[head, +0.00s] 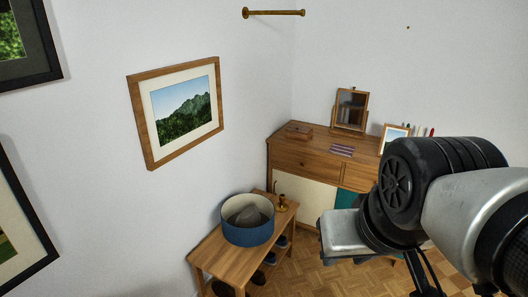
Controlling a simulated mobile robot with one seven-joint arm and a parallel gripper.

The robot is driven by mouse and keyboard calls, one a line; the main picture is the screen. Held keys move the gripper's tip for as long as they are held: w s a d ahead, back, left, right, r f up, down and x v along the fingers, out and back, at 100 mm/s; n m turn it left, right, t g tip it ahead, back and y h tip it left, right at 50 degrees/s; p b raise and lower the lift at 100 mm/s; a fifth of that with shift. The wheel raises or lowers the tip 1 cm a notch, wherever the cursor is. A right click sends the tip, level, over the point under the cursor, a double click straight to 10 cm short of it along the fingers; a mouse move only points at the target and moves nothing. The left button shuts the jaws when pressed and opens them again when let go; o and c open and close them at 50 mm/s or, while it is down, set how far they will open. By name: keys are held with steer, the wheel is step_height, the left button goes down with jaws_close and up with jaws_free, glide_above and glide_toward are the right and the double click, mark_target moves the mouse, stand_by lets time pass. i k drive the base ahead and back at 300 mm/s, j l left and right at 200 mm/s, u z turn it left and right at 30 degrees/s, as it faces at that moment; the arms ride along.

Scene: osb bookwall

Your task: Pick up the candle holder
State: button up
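A small brass-coloured candle holder (282,203) stands upright on the right end of a low wooden bench (213,252). It is beside a round blue bin or basket with a pale inside (248,220), which holds something dark grey. My arm comes in from the right, and its end is to the right of the candle holder and apart from it. Dark finger parts of my gripper (428,272) show at the bottom edge. The fingertips are cut off or hidden, so I cannot tell if they are open.
A wooden cabinet (297,162) stands behind the bench, with a small box (299,131), a tilting mirror (351,110) and a small framed picture (393,136) on top. Shoes sit under the bench. Framed pictures hang on the left wall. Some parquet floor (305,268) is clear.

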mark_target(282, 207)
steer(key=i+l+u, duration=0.2)
steer(key=i+l, duration=0.25)
steer(key=i, duration=0.15)
steer(key=i+l+u, duration=0.2)
steer(key=i+l, duration=0.3)
steer(key=i+l+u, duration=0.25)
steer(key=i+l, duration=0.3)
steer(key=i+l+u, duration=0.2)
steer(key=i+l, duration=0.25)
steer(key=l, duration=0.3)
